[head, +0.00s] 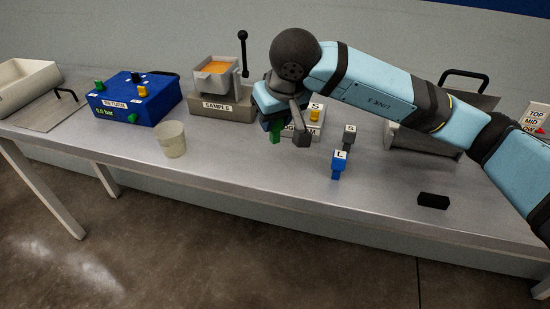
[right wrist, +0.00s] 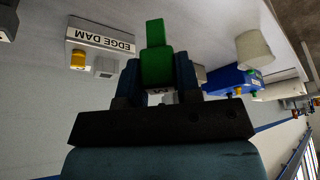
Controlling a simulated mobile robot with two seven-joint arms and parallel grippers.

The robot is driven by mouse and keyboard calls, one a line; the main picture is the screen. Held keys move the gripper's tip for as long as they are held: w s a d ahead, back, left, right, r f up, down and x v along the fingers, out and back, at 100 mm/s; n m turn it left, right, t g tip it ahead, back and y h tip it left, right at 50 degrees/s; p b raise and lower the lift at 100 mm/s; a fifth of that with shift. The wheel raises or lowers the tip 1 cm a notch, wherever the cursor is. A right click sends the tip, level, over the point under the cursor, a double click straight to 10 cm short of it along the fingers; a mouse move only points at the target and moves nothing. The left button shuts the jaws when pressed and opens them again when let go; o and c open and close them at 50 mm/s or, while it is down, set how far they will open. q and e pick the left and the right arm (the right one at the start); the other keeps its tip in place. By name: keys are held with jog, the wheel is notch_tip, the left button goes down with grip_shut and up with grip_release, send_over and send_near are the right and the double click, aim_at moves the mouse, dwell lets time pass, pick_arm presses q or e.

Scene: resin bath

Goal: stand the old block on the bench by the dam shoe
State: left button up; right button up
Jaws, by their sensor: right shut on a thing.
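My right gripper (head: 287,118) is shut on a green block (head: 275,134), held over the bench (head: 240,172) in front of the grey station labelled EDGE DAM. In the right wrist view the green block (right wrist: 154,62) sits between the two fingers (right wrist: 157,72). The edge dam station (head: 318,132) is partly hidden behind my gripper; a yellow piece (head: 314,116) stands on it. The station also shows in the right wrist view (right wrist: 98,38). I cannot tell which part is the dam shoe. My left gripper is not in view.
A blue block marked L (head: 338,168) and a grey block marked S (head: 348,136) stand right of the station. A black block (head: 433,201) lies near the front edge. A cup (head: 172,139), blue RETURN box (head: 134,99) and SAMPLE stand (head: 218,107) are left. The front middle is clear.

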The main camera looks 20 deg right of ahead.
aim_at(276, 130)
notch_tip(276, 130, down, 3)
jog(key=shift+f+b, duration=0.15)
jog(key=shift+b, duration=0.25)
jog(key=shift+f, duration=0.45)
notch_tip(276, 130, down, 4)
jog(key=shift+r+b, duration=0.2)
jog(key=shift+b, duration=0.8)
jog(key=shift+f, duration=0.15)
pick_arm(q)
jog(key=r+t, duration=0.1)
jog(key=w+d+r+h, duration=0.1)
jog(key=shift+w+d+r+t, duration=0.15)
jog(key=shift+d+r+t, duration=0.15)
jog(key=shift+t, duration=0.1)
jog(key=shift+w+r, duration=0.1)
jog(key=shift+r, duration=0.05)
pick_arm(e)
jog(key=o, duration=0.9)
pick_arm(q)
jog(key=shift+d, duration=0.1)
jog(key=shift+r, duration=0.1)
